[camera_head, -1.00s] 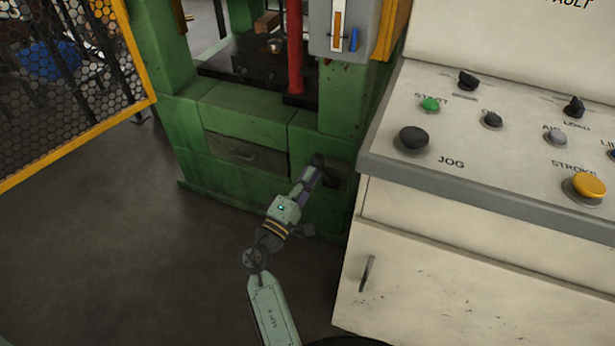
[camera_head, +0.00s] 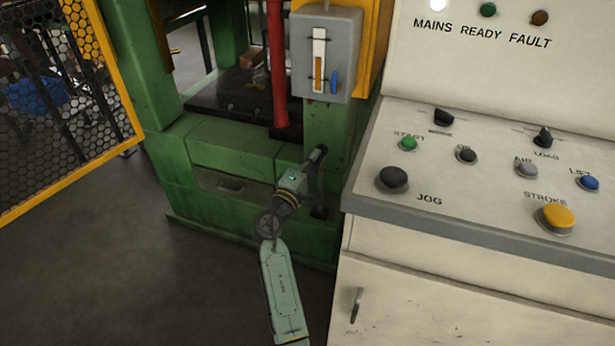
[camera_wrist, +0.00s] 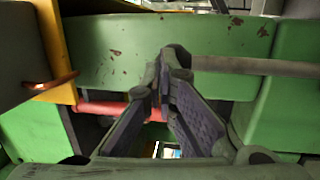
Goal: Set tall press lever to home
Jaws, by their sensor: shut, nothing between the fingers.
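A dark tall lever (camera_head: 320,182) stands nearly upright from a small dark base at the lower right front of the green press (camera_head: 235,150). My gripper (camera_head: 313,163) is beside the lever's upper end, on its left. In the wrist view my gripper (camera_wrist: 163,88) is shut and empty. There the lever's grey rod (camera_wrist: 255,67) runs in from the right edge, and its dark end is close to my fingertips. I cannot tell whether they touch.
A control desk (camera_head: 450,235) with several buttons stands close on the right. A grey box (camera_head: 327,55) with a slotted scale and blue handle hangs above the lever. A yellow-framed mesh guard (camera_head: 120,85) is on the left. The floor (camera_head: 130,270) between is clear.

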